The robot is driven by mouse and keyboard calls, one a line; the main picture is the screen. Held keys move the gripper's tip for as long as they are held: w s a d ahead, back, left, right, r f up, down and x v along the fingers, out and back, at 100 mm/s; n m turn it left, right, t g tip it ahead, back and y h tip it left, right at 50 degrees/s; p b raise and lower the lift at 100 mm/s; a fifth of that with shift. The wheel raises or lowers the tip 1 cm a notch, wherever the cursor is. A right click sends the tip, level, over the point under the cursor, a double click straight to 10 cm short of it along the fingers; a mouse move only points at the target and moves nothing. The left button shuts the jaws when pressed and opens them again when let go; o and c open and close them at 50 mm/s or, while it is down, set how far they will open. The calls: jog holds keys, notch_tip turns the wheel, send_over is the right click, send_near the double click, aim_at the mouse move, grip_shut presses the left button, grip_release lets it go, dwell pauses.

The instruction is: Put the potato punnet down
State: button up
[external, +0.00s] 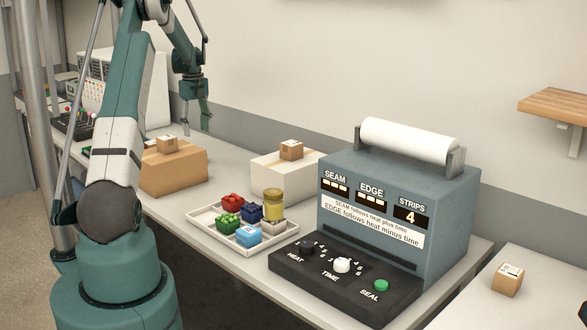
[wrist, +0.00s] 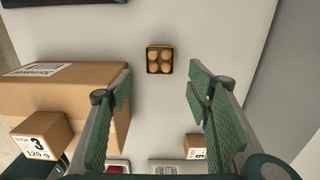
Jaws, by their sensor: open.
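The potato punnet (wrist: 160,60) is a small dark square tray with several round tan potatoes in it. In the wrist view it appears to sit upright on the pale bench, beyond my fingertips and in line with the gap between them. My gripper (wrist: 158,84) is open, with its two green ridged fingers wide apart and nothing between them. In the external view my gripper (external: 207,119) hangs pointing down over the back of the bench, behind the large cardboard box. I cannot make out the punnet there.
A large cardboard box (external: 176,173) with a small parcel (external: 166,143) on top stands close by. A white box (external: 284,176) bears another parcel (external: 291,150). A white tray (external: 200,216) holds several coloured punnets and a yellow jar. A sealing machine (external: 440,215) stands right. Bench around the punnet is clear.

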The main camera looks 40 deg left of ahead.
dwell(0.7)
jog(key=w+d+r+n+t+y, duration=0.1)
jog(key=d+r+n, duration=0.1)
jog(key=d+r, duration=0.65)
jog(key=w+d+r+n, duration=0.2)
jog(key=d+r, duration=0.4)
jog(key=d, duration=0.6)
jog(key=s+d+r+n+t, duration=0.1)
jog(key=s+d+r+n, duration=0.2)
jog(key=d, duration=0.8)
jog(key=s+d+r+n+t, duration=0.1)
jog(key=s+d+r, duration=0.3)
jog(key=d, duration=0.6)
jog(key=s+d+r+n+t, duration=0.1)
jog(key=s+d+n, duration=0.2)
jog(key=s+d, duration=0.45)
jog(key=s+d+r+n+t, duration=0.15)
jog(key=s+d, duration=0.25)
jog(key=d, duration=0.7)
jog(key=s+d+f+n+t, duration=0.1)
jog(key=s+d+f+n, duration=0.1)
jog(key=s+d, duration=0.4)
jog(key=s+d+f+n+h, duration=0.1)
jog(key=s+d+f+n, duration=0.2)
jog(key=s+d, duration=0.3)
jog(key=shift+s+f+t, duration=0.35)
jog(key=shift+s+f, duration=0.15)
jog(key=shift+s, duration=0.35)
